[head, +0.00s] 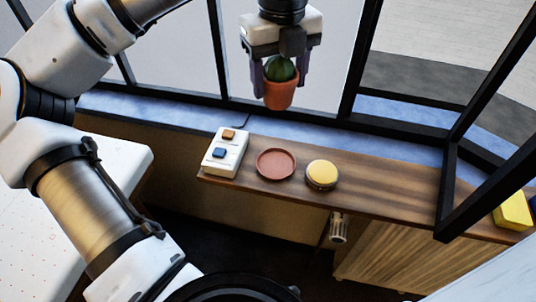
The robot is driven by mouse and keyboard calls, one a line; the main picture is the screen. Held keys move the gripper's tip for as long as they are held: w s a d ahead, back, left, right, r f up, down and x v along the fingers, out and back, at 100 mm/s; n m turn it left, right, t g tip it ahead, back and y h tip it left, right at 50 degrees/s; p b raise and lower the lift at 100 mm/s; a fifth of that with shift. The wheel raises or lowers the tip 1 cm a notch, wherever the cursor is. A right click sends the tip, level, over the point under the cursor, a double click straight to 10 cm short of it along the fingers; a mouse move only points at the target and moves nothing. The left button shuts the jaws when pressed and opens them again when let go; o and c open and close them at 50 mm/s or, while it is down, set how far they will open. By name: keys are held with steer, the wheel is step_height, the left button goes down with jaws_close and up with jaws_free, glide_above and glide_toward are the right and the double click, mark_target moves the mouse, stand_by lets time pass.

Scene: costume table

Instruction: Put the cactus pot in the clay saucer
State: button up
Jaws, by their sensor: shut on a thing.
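The cactus pot (280,93) is a small terracotta pot with a round green cactus in it. My gripper (280,78) points down and is shut on the cactus pot, one finger on each side. It holds the pot upright in the air, in front of the window. The clay saucer (276,164) is a round, shallow reddish dish on the wooden sill. It appears empty. The pot shows above the saucer in the picture, clearly apart from it.
A white box with an orange and a blue button (227,152) stands just left of the saucer. A round yellow-topped tin (321,175) stands to its right. Black window frames (356,60) rise behind. A yellow block (513,211) is far right.

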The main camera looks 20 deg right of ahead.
mark_target(279, 106)
step_height(279, 106, down, 17)
steer(key=shift+f+p, duration=0.2)
steer(key=shift+p, duration=0.8)
steer(key=shift+f, duration=0.4)
steer(key=shift+f+b, duration=0.2)
steer(key=shift+b, duration=0.1)
steer(key=o, duration=1.1)
steer(key=shift+r, duration=0.1)
steer(key=shift+r, duration=0.1)
step_height(279, 106, up, 12)
steer(key=shift+r+b, duration=0.1)
steer(key=shift+b, duration=0.3)
